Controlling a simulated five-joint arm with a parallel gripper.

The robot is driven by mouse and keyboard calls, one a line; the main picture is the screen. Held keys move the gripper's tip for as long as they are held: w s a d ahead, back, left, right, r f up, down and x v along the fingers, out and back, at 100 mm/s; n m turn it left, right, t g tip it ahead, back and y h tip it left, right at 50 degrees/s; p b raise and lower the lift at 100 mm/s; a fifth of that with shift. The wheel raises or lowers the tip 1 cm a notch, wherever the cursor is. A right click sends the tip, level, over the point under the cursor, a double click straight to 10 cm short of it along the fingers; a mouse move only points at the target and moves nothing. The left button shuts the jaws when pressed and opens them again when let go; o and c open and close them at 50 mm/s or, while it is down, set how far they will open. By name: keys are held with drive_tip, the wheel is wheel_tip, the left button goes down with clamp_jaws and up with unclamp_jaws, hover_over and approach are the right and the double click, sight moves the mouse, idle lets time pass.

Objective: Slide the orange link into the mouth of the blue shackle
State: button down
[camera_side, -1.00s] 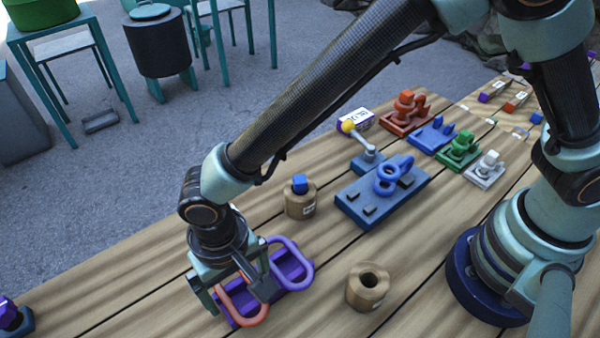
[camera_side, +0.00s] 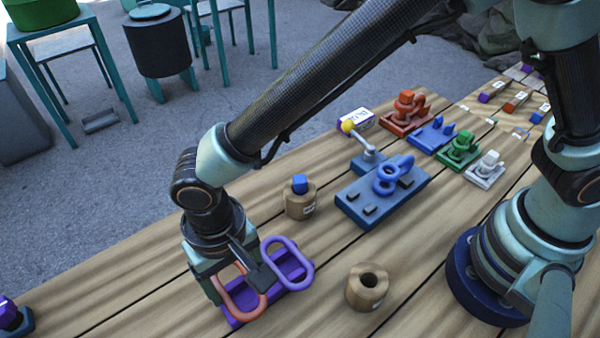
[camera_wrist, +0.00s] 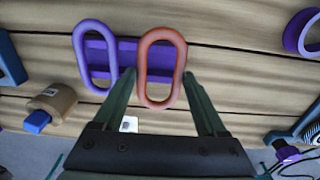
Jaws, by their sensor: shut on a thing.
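My gripper (camera_side: 238,280) is shut on the orange link (camera_side: 245,315), at the left end of the purple rack (camera_side: 294,268). In the wrist view the orange link (camera_wrist: 161,100) sits between the two fingers of my gripper (camera_wrist: 160,76), its long sides running along them. In the side view my fingers partly hide the link, and I cannot tell whether it still touches the rack. The blue shackle (camera_side: 380,178) stands on a blue base plate (camera_side: 355,201), right of and beyond my gripper. No link shows in its mouth.
A purple link (camera_side: 307,268) stands in the rack close beside my gripper. A wooden cylinder with a blue block (camera_side: 299,205) and a hollow wooden cylinder (camera_side: 367,287) flank the way to the shackle. A yellow-knobbed lever (camera_side: 349,128) stands behind the base plate.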

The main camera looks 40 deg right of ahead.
drive_tip(key=shift+r, duration=2.3)
drive_tip(key=d+m, duration=1.8)
drive_tip(key=d, duration=0.6)
drive_tip(key=shift+w+a+f, duration=0.15)
drive_tip(key=shift+w+f, duration=0.05)
drive_tip(key=shift+f, duration=1.1)
drive_tip(key=shift+w+a+f, duration=0.15)
drive_tip(key=shift+f, duration=1.1)
drive_tip(key=shift+d, duration=4.1)
drive_tip(key=shift+f, duration=0.2)
